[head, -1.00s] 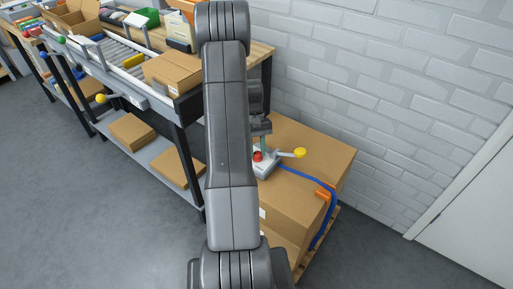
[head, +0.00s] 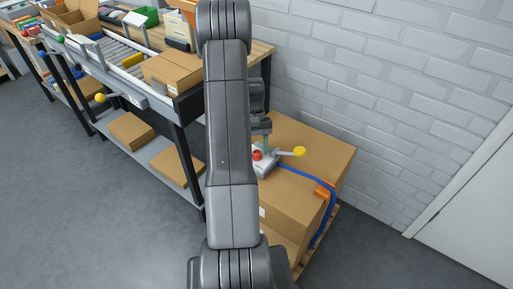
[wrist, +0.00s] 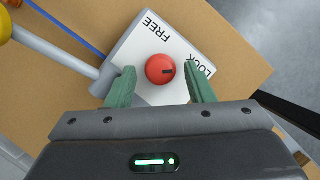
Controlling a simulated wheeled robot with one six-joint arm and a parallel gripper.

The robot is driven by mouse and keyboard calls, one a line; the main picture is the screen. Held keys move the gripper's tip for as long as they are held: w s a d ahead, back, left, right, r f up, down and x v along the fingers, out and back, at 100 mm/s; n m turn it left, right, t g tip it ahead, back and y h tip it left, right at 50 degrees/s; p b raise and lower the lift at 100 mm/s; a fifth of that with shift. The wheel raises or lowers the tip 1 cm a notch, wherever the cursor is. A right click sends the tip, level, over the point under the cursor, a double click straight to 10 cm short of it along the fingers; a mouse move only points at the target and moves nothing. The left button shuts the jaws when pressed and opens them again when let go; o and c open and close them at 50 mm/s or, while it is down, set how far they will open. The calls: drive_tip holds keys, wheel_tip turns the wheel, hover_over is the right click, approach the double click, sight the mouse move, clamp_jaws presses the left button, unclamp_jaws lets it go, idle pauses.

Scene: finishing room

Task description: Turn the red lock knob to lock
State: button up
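The red lock knob (wrist: 160,69) is round and sits on a white plate (wrist: 133,45) marked FREE and LOCK. My gripper (wrist: 159,80) is open, with one green finger on each side of the knob and visible gaps between fingers and knob. In the head view the knob (head: 257,155) shows just right of my arm, below my gripper. A lever with a yellow ball end (head: 300,151) sticks out beside it.
The plate rests on a large cardboard box (head: 316,162) on a pallet. A blue strap (head: 330,207) with an orange clip runs over the box. A conveyor bench (head: 140,75) with boxes stands to the left, and a white brick wall (head: 400,90) behind.

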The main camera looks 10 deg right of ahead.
drive_tip(key=shift+r, duration=0.1)
drive_tip(key=p+v, duration=0.1)
drive_tip(key=v, duration=1.2)
drive_tip(key=shift+w+r, duration=0.15)
drive_tip(key=shift+r, duration=0.1)
drive_tip(key=shift+f, duration=0.1)
drive_tip(key=b+x, duration=0.1)
drive_tip(key=x, duration=1.2)
drive_tip(key=shift+s+f, duration=0.2)
drive_tip(key=shift+f, duration=0.1)
